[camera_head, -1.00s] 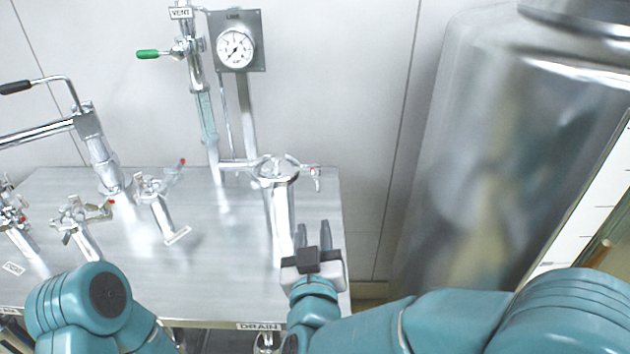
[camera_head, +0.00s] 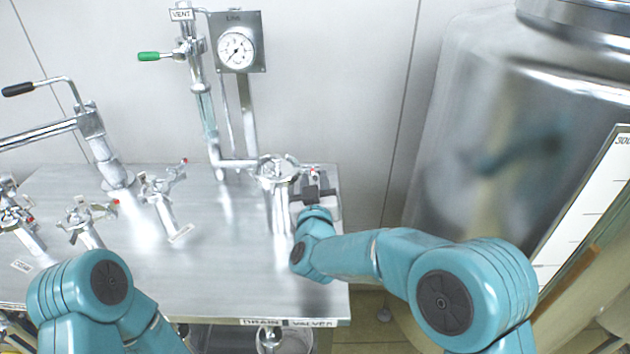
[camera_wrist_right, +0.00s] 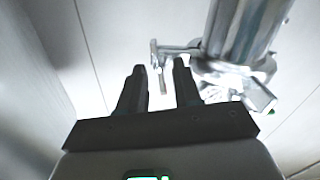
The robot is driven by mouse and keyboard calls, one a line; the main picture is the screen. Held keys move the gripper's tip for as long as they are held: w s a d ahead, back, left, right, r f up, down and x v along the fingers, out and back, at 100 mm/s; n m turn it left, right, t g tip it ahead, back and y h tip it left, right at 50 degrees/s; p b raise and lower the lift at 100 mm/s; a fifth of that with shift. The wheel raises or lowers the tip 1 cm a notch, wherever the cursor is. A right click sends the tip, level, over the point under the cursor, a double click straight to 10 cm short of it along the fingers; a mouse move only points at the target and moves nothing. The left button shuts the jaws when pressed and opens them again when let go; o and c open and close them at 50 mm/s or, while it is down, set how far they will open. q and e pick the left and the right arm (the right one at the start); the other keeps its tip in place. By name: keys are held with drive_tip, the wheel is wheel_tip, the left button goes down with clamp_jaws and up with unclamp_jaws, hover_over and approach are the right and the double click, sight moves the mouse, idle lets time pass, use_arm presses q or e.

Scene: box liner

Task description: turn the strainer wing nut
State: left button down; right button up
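The strainer (camera_head: 279,205) is an upright steel cylinder with a clamped lid at the right of the bench. My right gripper (camera_head: 316,188) is beside the strainer's right side. In the right wrist view, its two dark fingers (camera_wrist_right: 158,78) are apart, with a thin metal rod (camera_wrist_right: 162,80) showing in the gap; contact cannot be told. My left arm shows at lower left, but its gripper is out of view.
Several clamp fittings stand on the left of the steel bench (camera_head: 225,275). A pressure gauge (camera_head: 236,50) and a green-handled vent valve (camera_head: 150,57) rise behind. A large steel tank (camera_head: 490,150) stands at the right. The bench's front middle is clear.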

clamp_jaws()
